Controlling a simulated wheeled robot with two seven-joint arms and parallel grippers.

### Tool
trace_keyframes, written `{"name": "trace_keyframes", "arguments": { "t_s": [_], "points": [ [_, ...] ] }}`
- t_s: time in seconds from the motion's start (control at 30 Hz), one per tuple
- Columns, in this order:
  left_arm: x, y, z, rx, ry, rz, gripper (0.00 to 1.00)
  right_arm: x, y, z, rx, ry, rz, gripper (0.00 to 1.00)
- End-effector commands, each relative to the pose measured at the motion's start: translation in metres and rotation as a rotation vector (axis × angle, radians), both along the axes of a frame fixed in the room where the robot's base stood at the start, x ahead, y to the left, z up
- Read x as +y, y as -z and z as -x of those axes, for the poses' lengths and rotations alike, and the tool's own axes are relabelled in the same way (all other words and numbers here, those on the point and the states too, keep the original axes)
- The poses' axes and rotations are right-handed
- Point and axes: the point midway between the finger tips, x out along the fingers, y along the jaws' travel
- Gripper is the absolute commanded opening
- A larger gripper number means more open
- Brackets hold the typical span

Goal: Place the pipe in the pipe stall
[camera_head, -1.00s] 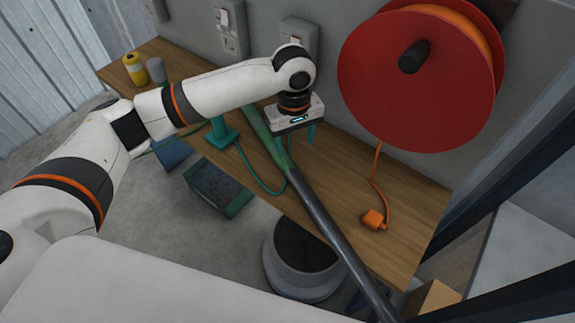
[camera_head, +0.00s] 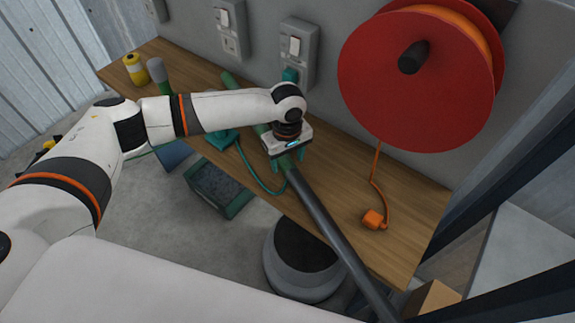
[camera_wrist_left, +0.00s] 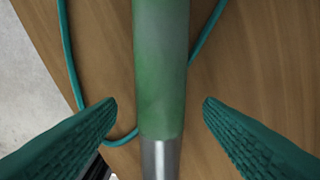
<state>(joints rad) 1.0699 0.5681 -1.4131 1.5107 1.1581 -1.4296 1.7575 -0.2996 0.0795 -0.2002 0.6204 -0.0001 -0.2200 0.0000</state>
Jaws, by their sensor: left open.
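The pipe (camera_head: 325,222) is long and thin, green on its far part and dark grey on its near part. It lies slantwise across the wooden bench and runs out past its front edge. My left gripper (camera_head: 288,165) is over the pipe near where green meets grey. In the left wrist view, the green part of the pipe (camera_wrist_left: 160,70) runs between the two open teal fingers (camera_wrist_left: 159,104), with a visible gap on each side. The arm hides some of the pipe in the head view. I cannot make out a pipe stall. My right gripper is not in view.
The wooden bench (camera_head: 400,245) carries a teal cable (camera_head: 262,187), an orange plug (camera_head: 373,219) and a yellow can (camera_head: 135,68). A large red reel (camera_head: 420,90) hangs on the wall. A green crate (camera_head: 215,190) and a round bin (camera_head: 300,262) stand below.

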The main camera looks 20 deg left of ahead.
Motion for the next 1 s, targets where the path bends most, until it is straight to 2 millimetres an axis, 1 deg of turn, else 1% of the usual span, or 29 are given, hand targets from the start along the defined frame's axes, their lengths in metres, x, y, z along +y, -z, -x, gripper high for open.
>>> {"name": "trace_keyframes", "arguments": {
  "t_s": [0.03,0.1,0.33,0.37,0.7,0.73,1.0],
  "points": [
    [-0.0004,0.0056,0.0003,0.001,0.001,-0.001,0.61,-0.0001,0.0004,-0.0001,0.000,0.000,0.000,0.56],
    [-0.0004,0.0099,0.0004,0.000,0.002,0.000,0.61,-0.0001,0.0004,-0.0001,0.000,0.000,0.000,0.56],
    [-0.0006,0.0110,0.0003,-0.001,0.001,0.001,0.61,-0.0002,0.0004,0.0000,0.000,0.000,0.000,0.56],
    [-0.0006,0.0109,0.0002,-0.001,0.001,0.001,0.58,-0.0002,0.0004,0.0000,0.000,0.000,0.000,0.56],
    [-0.0005,0.0105,0.0001,-0.001,0.001,0.001,0.03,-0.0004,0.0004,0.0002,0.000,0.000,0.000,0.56],
    [-0.0005,0.0105,0.0001,-0.001,0.001,0.001,0.00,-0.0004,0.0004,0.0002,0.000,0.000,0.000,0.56],
    [-0.0008,0.0085,-0.0006,-0.003,0.001,0.001,0.00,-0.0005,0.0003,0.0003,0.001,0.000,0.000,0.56]
  ]
}}
